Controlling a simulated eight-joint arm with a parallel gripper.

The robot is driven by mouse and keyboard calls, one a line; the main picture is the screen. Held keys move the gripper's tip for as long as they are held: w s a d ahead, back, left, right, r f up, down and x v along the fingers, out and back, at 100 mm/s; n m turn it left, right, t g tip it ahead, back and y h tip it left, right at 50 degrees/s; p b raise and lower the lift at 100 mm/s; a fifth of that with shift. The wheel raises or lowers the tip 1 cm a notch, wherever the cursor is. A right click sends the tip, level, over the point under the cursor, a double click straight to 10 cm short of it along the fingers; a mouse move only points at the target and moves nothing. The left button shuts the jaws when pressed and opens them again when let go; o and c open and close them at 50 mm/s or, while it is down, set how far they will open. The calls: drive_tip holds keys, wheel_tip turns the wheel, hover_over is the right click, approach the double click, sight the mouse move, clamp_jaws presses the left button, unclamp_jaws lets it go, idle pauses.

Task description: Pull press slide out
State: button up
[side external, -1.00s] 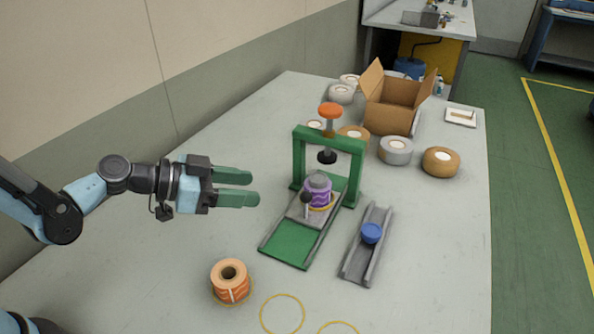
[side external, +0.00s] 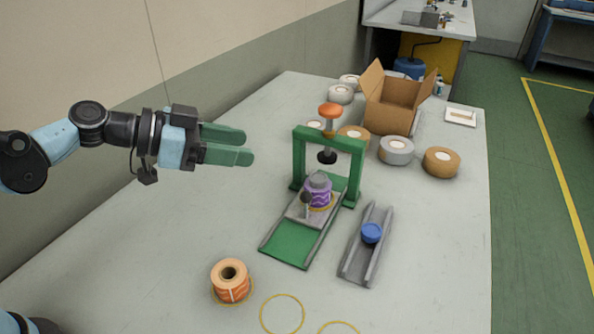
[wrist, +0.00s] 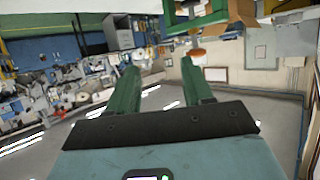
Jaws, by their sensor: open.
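The press slide (side external: 296,216) is a grey plate on the green press base (side external: 289,246). A small dark-knobbed handle (side external: 306,198) stands at its near end. A purple roll (side external: 319,196) with a grey cap sits on the slide, under the green press frame (side external: 298,158) and its black ram (side external: 327,157). My gripper (side external: 249,147) is open and empty, left of the press and raised above the table, apart from the handle. Its green fingers also show in the wrist view (wrist: 158,72), with nothing between them.
An orange roll (side external: 231,284) stands on a yellow ring at the table's front. A grey channel with a blue cap (side external: 371,233) lies right of the press. A cardboard box (side external: 390,118) and several tape rolls stand behind. The table left of the press is clear.

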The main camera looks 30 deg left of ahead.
wheel_tip(320, 180, up, 4)
drive_tip(key=m+g+y, duration=1)
drive_tip(key=m, duration=0.8)
hover_over(306, 193)
wheel_tip(306, 193, down, 16)
drive_tip(key=shift+f, duration=0.15)
idle(0.4)
clamp_jaws()
